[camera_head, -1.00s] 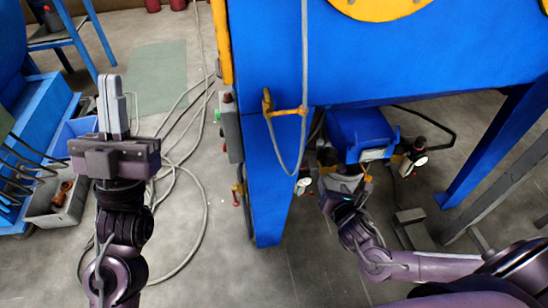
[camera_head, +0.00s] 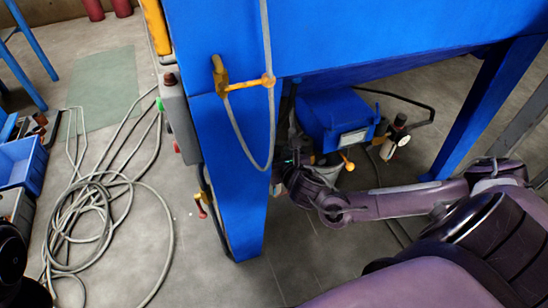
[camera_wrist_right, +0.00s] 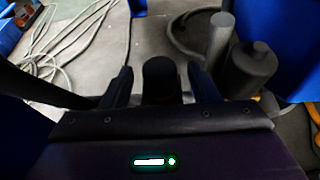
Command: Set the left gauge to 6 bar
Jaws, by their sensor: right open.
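My right gripper (camera_wrist_right: 160,88) is open in the right wrist view. A black, round-topped knob (camera_wrist_right: 160,72) stands between its two fingers. I cannot tell whether the fingers touch it. In the head view my right wrist (camera_head: 300,185) reaches under the blue machine, beside its front leg, and hides the fingers. The left gauge's dial does not show, so its reading cannot be seen. The right gauge (camera_head: 403,140) shows its white face beside the blue box, too small to read. My left gripper is out of view; only dark arm parts show at the lower left.
The blue leg (camera_head: 238,190) stands close left of my right wrist. A blue box (camera_head: 335,115) and a yellow valve handle (camera_head: 347,163) are right of it. A dark cylinder (camera_wrist_right: 250,68) stands right of the fingers. Coiled hose (camera_head: 90,215) lies on the floor at left.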

